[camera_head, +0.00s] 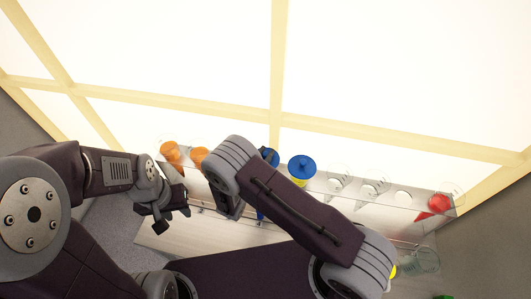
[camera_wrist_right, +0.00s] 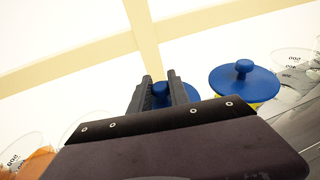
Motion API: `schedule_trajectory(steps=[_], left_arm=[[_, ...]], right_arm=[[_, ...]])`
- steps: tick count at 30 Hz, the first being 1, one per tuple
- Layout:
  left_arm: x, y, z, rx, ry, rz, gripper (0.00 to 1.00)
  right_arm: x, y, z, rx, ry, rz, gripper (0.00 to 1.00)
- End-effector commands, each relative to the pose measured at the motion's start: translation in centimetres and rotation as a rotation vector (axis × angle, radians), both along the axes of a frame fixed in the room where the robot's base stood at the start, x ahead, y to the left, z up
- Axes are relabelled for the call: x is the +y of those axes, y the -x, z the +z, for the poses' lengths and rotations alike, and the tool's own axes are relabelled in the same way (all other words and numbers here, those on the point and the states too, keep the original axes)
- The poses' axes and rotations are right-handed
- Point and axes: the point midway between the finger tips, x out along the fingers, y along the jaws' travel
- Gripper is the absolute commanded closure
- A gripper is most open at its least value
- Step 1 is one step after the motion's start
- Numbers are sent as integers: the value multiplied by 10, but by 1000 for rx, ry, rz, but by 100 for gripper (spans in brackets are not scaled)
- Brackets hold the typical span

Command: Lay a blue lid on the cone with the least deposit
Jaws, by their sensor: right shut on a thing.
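My right gripper (camera_wrist_right: 160,82) is shut on the knob of a blue lid (camera_wrist_right: 183,97), with one dark finger on each side of it. In the head view this lid (camera_head: 271,156) shows only partly past my right arm; whether it rests on a cone is hidden. A second blue lid (camera_head: 302,167) sits just right of it on a cone with yellow content; in the wrist view that lid (camera_wrist_right: 244,80) stands clear of my fingers. Several pale cones (camera_head: 372,186) stand further right. My left gripper (camera_head: 168,214) looks open and empty, left of the shelf's middle.
Cones with orange content (camera_head: 170,152) stand at the shelf's left end and a cone with red content (camera_head: 439,203) at its right end. A clear shelf (camera_head: 415,230) carries the row before a bright lit panel (camera_head: 400,70). A clear vessel (camera_head: 420,260) lies low right.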

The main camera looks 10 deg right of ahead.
Motion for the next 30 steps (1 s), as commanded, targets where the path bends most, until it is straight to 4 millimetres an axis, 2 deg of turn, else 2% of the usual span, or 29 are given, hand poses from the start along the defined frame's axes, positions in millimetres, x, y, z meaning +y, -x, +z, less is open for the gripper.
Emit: schedule_trajectory(steps=[8, 13, 14, 15, 16, 24, 27, 30], left_arm=[[0, 0, 2, 0, 0, 0, 64], [0, 0, -4, 0, 0, 0, 64], [0, 0, -3, 0, 0, 0, 64], [0, 0, -2, 0, 0, 0, 64], [0, 0, -2, 0, 0, 0, 64], [0, 0, -2, 0, 0, 0, 64], [0, 0, 6, 0, 0, 0, 64], [0, 0, -5, 0, 0, 0, 64]], right_arm=[[0, 0, -6, -1, -2, 0, 100], [0, 0, -12, -1, -2, 0, 100], [0, 0, -11, -1, -2, 0, 72], [0, 0, -10, -1, -2, 0, 61], [0, 0, -10, -1, -2, 0, 56], [0, 0, -9, -1, -2, 0, 56], [0, 0, -2, -1, -2, 0, 56], [10, 12, -5, -1, -2, 5, 56]])
